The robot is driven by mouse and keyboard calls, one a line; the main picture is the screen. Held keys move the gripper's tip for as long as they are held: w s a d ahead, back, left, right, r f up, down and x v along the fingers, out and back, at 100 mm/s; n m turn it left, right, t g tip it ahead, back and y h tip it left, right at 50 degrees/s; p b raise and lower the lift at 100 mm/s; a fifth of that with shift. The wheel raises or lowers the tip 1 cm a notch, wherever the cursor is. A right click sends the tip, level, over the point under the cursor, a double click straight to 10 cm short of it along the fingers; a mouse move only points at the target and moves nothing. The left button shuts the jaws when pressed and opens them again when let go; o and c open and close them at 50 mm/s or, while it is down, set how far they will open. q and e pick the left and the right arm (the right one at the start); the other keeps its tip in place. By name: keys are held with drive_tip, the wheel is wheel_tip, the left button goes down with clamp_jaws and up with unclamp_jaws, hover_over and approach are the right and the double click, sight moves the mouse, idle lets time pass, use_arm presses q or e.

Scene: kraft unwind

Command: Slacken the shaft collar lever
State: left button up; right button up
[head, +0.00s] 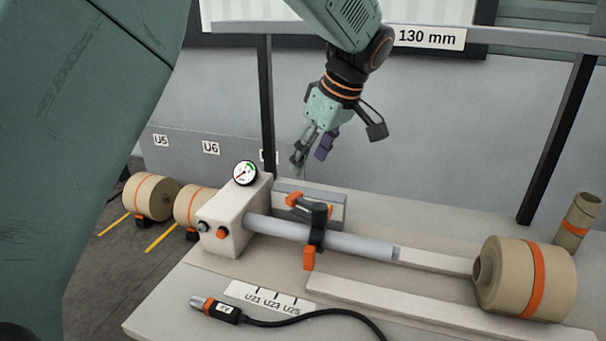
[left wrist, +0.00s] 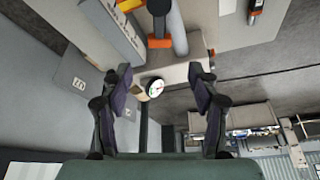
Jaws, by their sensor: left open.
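The shaft collar (head: 317,228) is a dark ring around the grey shaft (head: 350,243). Its dark lever (head: 313,208) lies across the top with an orange tip (head: 293,199) pointing left, and an orange block (head: 309,258) hangs at the front. My left gripper (head: 312,155) is open and empty, pointing down above and behind the collar, clear of it. In the left wrist view, the open fingers (left wrist: 160,84) frame the gauge, while the collar (left wrist: 159,7) and an orange part (left wrist: 160,42) show near the top edge. My right gripper is out of view.
A dial gauge (head: 245,173) stands on the pale housing (head: 232,218) at the shaft's left end. A kraft roll (head: 527,277) sits at the right. A black cable connector (head: 222,311) lies at the front. A dark post (head: 266,105) stands behind the bench.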

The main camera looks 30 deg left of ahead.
use_arm(q)
drive_tip(key=shift+v, duration=1.25)
drive_tip(key=shift+f, duration=0.1)
